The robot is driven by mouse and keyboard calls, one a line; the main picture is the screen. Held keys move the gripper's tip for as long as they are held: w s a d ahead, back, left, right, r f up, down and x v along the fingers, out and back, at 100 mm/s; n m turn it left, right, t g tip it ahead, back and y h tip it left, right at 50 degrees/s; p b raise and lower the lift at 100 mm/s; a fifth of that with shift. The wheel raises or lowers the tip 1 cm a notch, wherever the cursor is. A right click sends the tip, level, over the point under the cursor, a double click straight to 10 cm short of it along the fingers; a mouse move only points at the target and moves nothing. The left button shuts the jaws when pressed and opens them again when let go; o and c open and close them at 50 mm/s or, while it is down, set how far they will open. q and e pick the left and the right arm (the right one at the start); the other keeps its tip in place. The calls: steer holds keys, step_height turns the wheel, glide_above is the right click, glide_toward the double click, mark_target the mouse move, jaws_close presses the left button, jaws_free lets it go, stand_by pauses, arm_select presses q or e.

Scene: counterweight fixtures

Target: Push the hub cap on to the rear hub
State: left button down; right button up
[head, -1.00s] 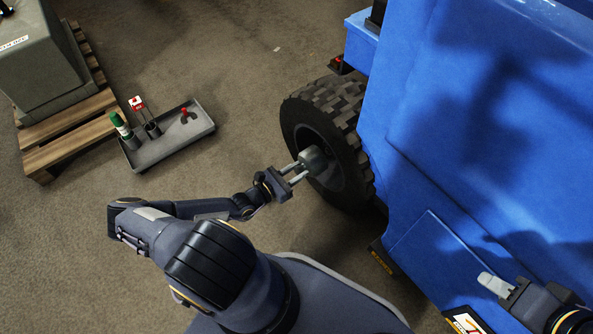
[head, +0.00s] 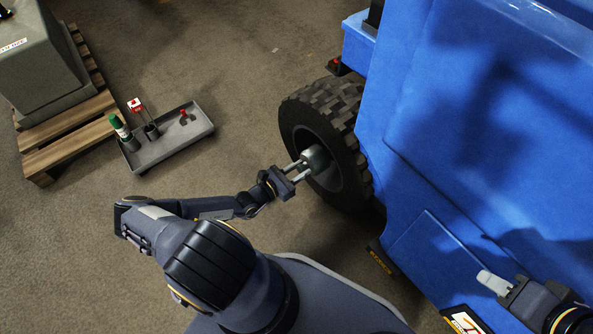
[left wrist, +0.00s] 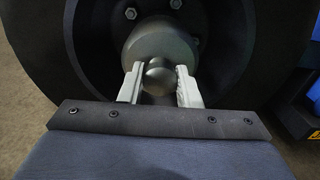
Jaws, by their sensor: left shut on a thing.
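The rear wheel (head: 295,112) is a black knobbly tyre with a dark rim under the blue machine, and it also fills the left wrist view (left wrist: 245,60). The hub cap (head: 316,157) is a grey rounded piece at the wheel's middle. In the left wrist view the hub cap (left wrist: 150,38) has a round knob towards me. My left gripper (head: 304,165) is shut on this knob, one pale finger on each side. The rear hub is hidden behind the cap, so I cannot tell how far the cap is seated. My right gripper (head: 493,283) is empty, its jaw gap not clear.
The blue machine body (head: 470,130) fills the right side, close to my right gripper. A grey tray (head: 165,149) with a green-topped tube and a red-and-white item lies on the floor at left. A wooden pallet (head: 70,146) bears a grey block. Floor between tray and wheel is clear.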

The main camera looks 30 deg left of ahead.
mark_target(307, 165)
arm_select(q)
steer(key=shift+p+x, duration=0.3)
steer(key=shift+x, duration=0.95)
steer(key=shift+r, duration=0.1)
steer(key=shift+p, duration=0.3)
steer(key=shift+w, duration=0.15)
steer(key=shift+x, duration=1.15)
steer(key=shift+p, duration=0.35)
